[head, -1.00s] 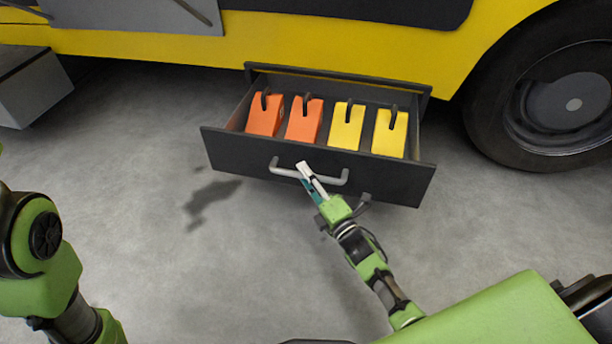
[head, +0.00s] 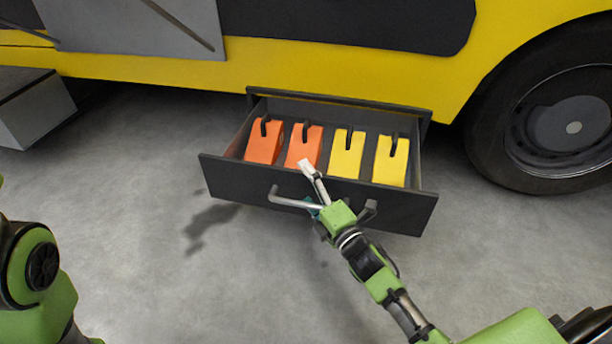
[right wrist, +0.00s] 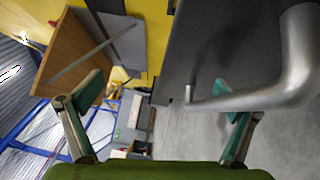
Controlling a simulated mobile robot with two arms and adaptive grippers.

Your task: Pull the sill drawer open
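The sill drawer (head: 228,178) under the yellow vehicle is pulled well out, showing its inside. Its grey bar handle (head: 290,200) runs across the dark front; the handle also shows large at the right of the right wrist view (right wrist: 262,98). My right gripper (head: 308,187) is at the handle, with one finger above the bar and one below. In the right wrist view the fingers are spread wide and the bar crosses in front of the right-hand finger, not clamped. My left gripper is out of view.
Two orange chocks (head: 265,144) and two yellow chocks (head: 347,154) with dark handles stand in the drawer. The vehicle's wheel (head: 560,125) is to the right and a grey step box (head: 38,110) to the left. The concrete floor (head: 140,190) before the drawer is clear.

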